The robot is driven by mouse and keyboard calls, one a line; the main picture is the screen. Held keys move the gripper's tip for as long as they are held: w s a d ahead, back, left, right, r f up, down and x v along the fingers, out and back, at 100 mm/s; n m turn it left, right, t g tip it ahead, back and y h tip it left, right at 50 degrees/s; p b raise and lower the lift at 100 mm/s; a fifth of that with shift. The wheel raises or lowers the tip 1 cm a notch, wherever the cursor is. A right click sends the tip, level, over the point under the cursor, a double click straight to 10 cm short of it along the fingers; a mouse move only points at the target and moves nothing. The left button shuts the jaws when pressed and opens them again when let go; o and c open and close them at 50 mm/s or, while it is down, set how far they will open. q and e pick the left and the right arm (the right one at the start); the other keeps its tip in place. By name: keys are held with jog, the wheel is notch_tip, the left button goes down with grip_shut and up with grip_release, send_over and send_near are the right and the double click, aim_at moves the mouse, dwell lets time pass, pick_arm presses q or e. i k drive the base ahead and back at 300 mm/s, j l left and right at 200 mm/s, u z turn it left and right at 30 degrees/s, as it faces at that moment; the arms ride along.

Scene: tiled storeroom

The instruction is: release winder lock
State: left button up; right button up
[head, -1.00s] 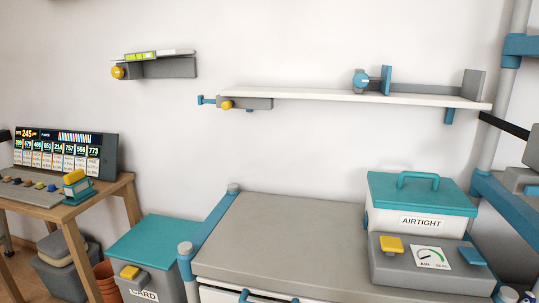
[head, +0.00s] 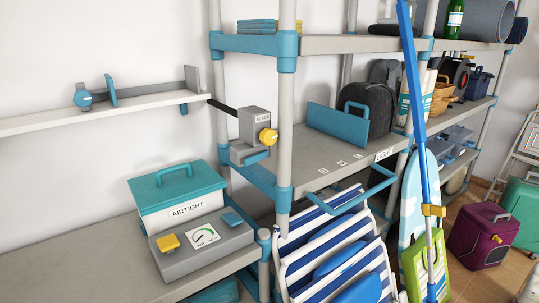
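No part labelled as a winder lock can be read. The likeliest winder is a small grey box (head: 255,125) on the shelving post, with a yellow knob (head: 267,137) on its right side. The box has a small label, too small to read. A blue tab (head: 256,157) shows just below the box, on a grey bracket. Whether the lock is engaged cannot be told. Neither of my grippers is in view.
A teal-lidded AIRTIGHT box (head: 178,199) and a grey gauge unit with a yellow button (head: 169,241) stand on the bench. A white wall shelf (head: 110,112) is above. Striped folding chairs (head: 330,245) and a tall blue pole (head: 414,90) stand before the shelving.

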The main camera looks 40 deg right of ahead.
aim_at(257, 157)
jog(key=l+z, duration=0.1)
jog(key=z, duration=1.15)
